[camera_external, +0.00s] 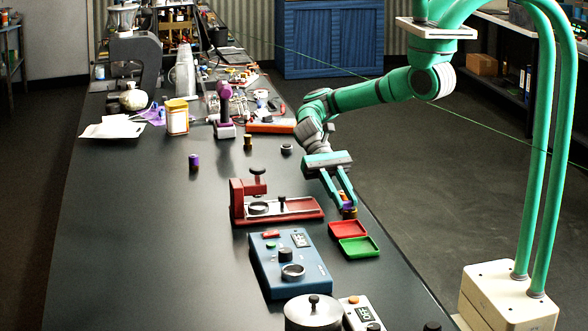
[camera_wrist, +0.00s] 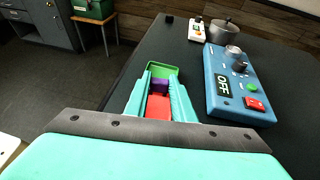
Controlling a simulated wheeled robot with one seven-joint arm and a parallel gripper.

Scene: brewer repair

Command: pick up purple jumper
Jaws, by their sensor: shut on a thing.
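My gripper (camera_external: 348,207) is low over the right edge of the bench, behind the red tray, with its fingers pointing down. It is shut on the small purple jumper (camera_wrist: 160,86), which sits between the fingertips in the wrist view. In the external view only a little purple and orange shows at the fingertips, and the fingers hide much of it. I cannot tell whether the jumper touches the bench. Another small purple-topped cylinder (camera_external: 194,161) stands alone on the left part of the bench.
A red tray (camera_external: 347,230) and a green tray (camera_external: 359,246) lie just in front of my gripper. A red fixture (camera_external: 282,210) is to the left. A blue box with a display (camera_external: 290,262) stands front left. The left bench surface is mostly clear.

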